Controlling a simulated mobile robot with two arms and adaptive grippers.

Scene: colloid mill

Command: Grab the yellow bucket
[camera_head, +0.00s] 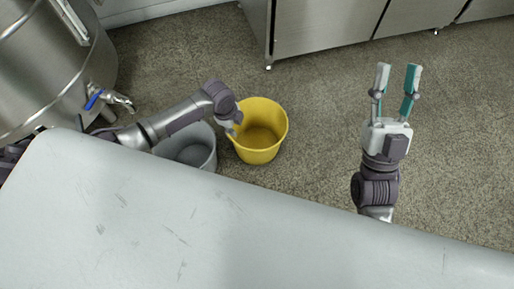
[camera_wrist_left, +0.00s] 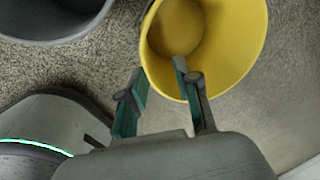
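The yellow bucket (camera_head: 270,148) stands on the floor just right of my left gripper (camera_head: 233,129), its mouth facing up. In the left wrist view the yellow bucket (camera_wrist_left: 228,50) is at the top right. There my left gripper (camera_wrist_left: 160,72) has its fingers apart at the bucket's near-left rim. One finger overlaps the bucket and its opening, the other is outside the wall. Whether either finger touches the bucket I cannot tell. My right gripper (camera_head: 398,71) is open and empty, well to the right of the bucket.
A grey bucket (camera_head: 194,148) stands left of the yellow one, partly behind my left arm. A steel vessel with a blue-handled tap (camera_head: 95,99) is at the upper left. Steel cabinets (camera_head: 325,25) line the back. Floor (camera_head: 315,110) right of the bucket is clear.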

